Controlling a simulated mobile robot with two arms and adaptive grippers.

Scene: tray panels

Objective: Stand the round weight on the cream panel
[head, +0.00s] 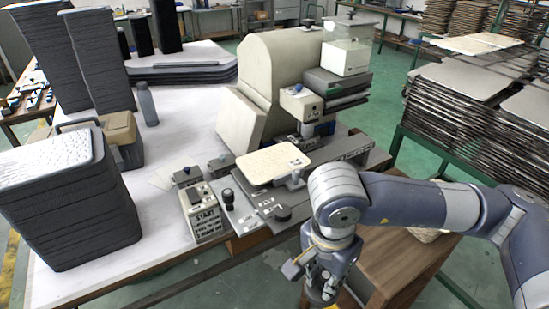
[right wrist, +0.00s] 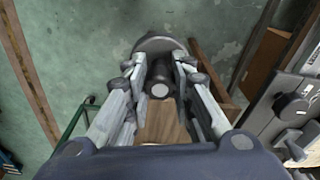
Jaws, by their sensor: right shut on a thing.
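The cream panel (head: 272,163) lies flat on the machine's bed in the middle of the head view. My right gripper (head: 322,287) hangs in front of the machine's near edge, to the right of and nearer than the panel. In the right wrist view, its two fingers (right wrist: 160,78) are closed around the dark grey round weight (right wrist: 158,43), whose disc shows beyond the fingertips. The weight is apart from the panel, with floor and a wooden surface behind it. In the head view I cannot make the weight out clearly. My left gripper is not in view.
A control box marked START (head: 203,215) and a plate with a black knob (head: 227,197) stand left of the panel. The machine's big cream housing (head: 275,75) rises behind it. A wooden stand (head: 415,265) is below my right arm. Dark tray stacks (head: 70,215) fill the left.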

